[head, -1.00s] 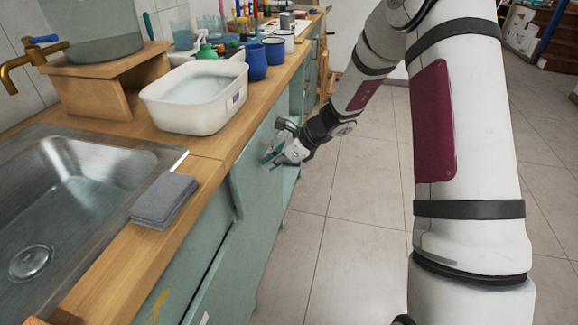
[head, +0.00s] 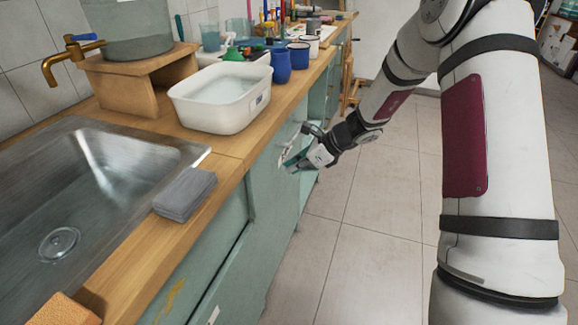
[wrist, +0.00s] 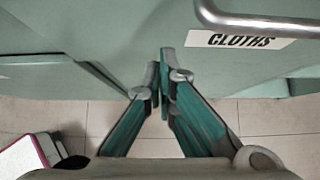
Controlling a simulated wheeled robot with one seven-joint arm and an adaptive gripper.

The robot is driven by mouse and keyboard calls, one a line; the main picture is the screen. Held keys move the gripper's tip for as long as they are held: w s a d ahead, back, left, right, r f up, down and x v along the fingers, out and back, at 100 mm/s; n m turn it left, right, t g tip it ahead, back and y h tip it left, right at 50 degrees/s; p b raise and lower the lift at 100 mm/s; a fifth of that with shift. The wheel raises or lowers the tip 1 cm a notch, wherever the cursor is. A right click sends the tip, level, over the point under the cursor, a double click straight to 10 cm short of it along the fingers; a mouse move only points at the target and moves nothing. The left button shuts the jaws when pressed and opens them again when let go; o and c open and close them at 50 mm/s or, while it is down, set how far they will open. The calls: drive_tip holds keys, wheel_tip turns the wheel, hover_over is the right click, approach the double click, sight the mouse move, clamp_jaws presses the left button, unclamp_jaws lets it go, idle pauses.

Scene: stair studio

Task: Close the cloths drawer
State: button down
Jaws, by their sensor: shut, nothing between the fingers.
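The cloths drawer shows in the wrist view as a pale green front with a white label reading CLOTHS (wrist: 240,40). A metal bar handle (wrist: 265,22) crosses above the label. My gripper (wrist: 163,82) is shut and empty, with its fingertips close to the green front, left of and below the label. I cannot tell whether they touch it. In the head view my gripper (head: 288,164) is low beside the green cabinet fronts, under the counter edge. My gripper and wrist partly hide the drawer there, and I cannot tell how far it stands out.
A wooden counter (head: 232,150) runs above the cabinets. It holds a steel sink (head: 100,180), a folded grey cloth (head: 185,194), a white tub (head: 222,112) and blue cups (head: 281,66). The tiled floor (head: 370,220) right of the cabinets is clear.

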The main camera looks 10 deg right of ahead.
drive_tip(key=d+f+p+v, duration=0.1)
drive_tip(key=p+v, duration=0.1)
drive_tip(key=v, duration=0.9)
drive_tip(key=s+a+r+n+g+h, duration=0.1)
drive_tip(key=s+a+r+n+g, duration=0.1)
drive_tip(key=s+a+r+n, duration=0.55)
drive_tip(key=s+a+r+n+g+h, duration=0.1)
drive_tip(key=s+a+r+n, duration=0.1)
drive_tip(key=s+r+n, duration=0.6)
drive_tip(key=s+d+n+h, duration=0.25)
drive_tip(key=s+n, duration=0.25)
drive_tip(key=s, duration=0.8)
drive_tip(key=s+d+n+h, duration=0.2)
drive_tip(key=s+n+h, duration=0.15)
drive_tip(key=s, duration=0.95)
wheel_tip(320, 180, up, 19)
drive_tip(key=t+p, duration=0.2)
drive_tip(key=p, duration=1.4)
drive_tip(key=shift+f+n+y+p, duration=0.15)
drive_tip(key=shift+n+y+p, duration=0.15)
drive_tip(key=shift+n+p, duration=0.1)
